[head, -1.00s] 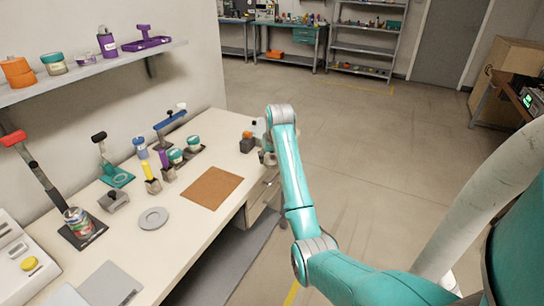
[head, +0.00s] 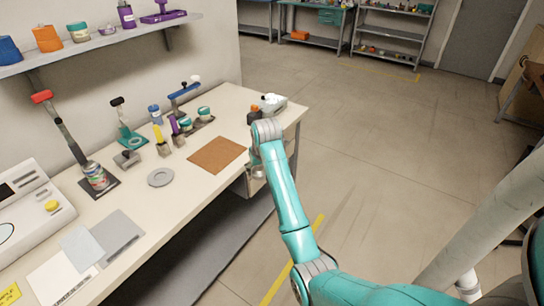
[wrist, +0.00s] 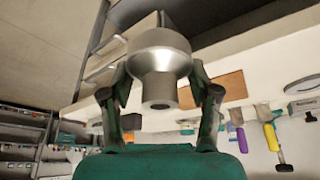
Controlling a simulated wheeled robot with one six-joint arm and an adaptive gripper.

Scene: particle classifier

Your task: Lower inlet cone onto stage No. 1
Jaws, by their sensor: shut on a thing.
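My gripper (wrist: 160,105) is shut on a silver metal cone (wrist: 160,62), which has a wide rounded body and a narrower hollow neck; I take it to be the inlet cone. The fingers hold it from both sides in the wrist view. In the head view, my gripper (head: 258,168) is small and partly hidden by my arm, at the bench's right front edge, right of the brown mat (head: 217,154). I cannot tell which thing is stage No. 1. A flat grey ring (head: 160,177) lies on the bench left of the mat.
A shelf (head: 110,38) with containers hangs above. Open floor (head: 385,150) lies to the right.

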